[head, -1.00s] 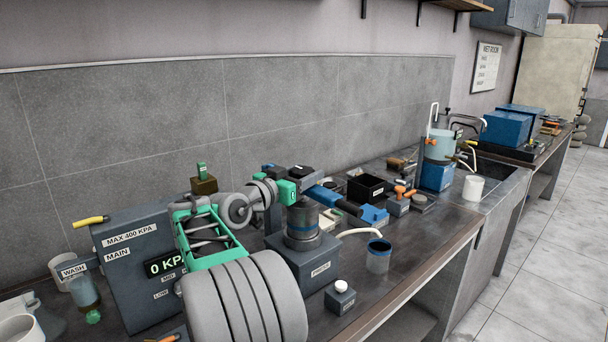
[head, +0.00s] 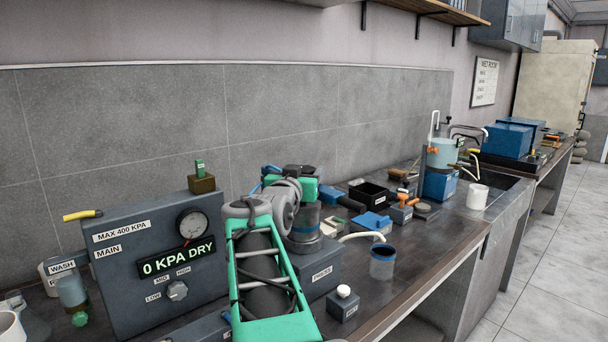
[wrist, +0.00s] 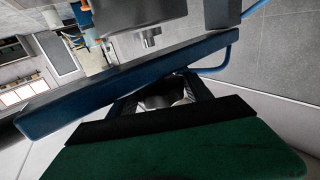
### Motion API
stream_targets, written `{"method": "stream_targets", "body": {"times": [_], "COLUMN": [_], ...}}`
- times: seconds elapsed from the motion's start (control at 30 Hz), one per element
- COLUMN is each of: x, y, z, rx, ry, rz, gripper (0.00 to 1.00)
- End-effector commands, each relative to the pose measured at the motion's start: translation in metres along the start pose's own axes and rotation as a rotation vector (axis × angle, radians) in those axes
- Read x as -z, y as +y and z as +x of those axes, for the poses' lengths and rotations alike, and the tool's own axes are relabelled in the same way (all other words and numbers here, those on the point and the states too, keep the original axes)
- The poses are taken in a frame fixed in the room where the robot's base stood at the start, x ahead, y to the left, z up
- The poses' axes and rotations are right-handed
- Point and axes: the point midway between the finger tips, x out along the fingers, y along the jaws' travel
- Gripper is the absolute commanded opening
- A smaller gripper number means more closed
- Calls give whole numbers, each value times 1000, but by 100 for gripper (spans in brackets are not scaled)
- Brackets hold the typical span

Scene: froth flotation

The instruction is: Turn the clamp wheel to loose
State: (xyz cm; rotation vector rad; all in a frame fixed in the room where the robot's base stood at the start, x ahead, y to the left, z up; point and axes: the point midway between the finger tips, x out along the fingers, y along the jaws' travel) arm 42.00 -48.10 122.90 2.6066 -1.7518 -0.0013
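The grey press (head: 322,277), labelled PRESS, stands on the bench with a dark blue-banded cylinder (head: 306,222) on top. My arm reaches over its left side. My gripper (head: 300,172) is at the top of the cylinder, with its fingertips hard to separate from the dark parts there. I cannot make out the clamp wheel clearly in the head view. In the wrist view a long blue bar (wrist: 90,98) crosses close in front of the gripper's green body. Whether the fingers touch anything is hidden.
A control box (head: 115,265) at left has a gauge (head: 192,224), a selector knob (head: 177,291) and a display reading 0 KPA DRY. A blue-rimmed cup (head: 382,262) and a small white-knobbed box (head: 343,302) stand right of the press. The bench front edge is clear.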

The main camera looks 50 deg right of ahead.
Motion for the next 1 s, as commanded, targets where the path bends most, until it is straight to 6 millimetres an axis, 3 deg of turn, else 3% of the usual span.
{"method": "stream_targets", "body": {"times": [0.2, 0.47, 0.57, 0.8, 1.0], "x": [0, 0, -1, -1, 0], "y": [0, 0, -1, -1, 0], "z": [0, -2, -13, -62, -79], "rx": [0, 0, 1, 3, 1], "ry": [0, 1, 2, 3, 0], "rz": [1, 1, 1, 2, 1], "gripper": [76, 76, 76, 76, 76]}}
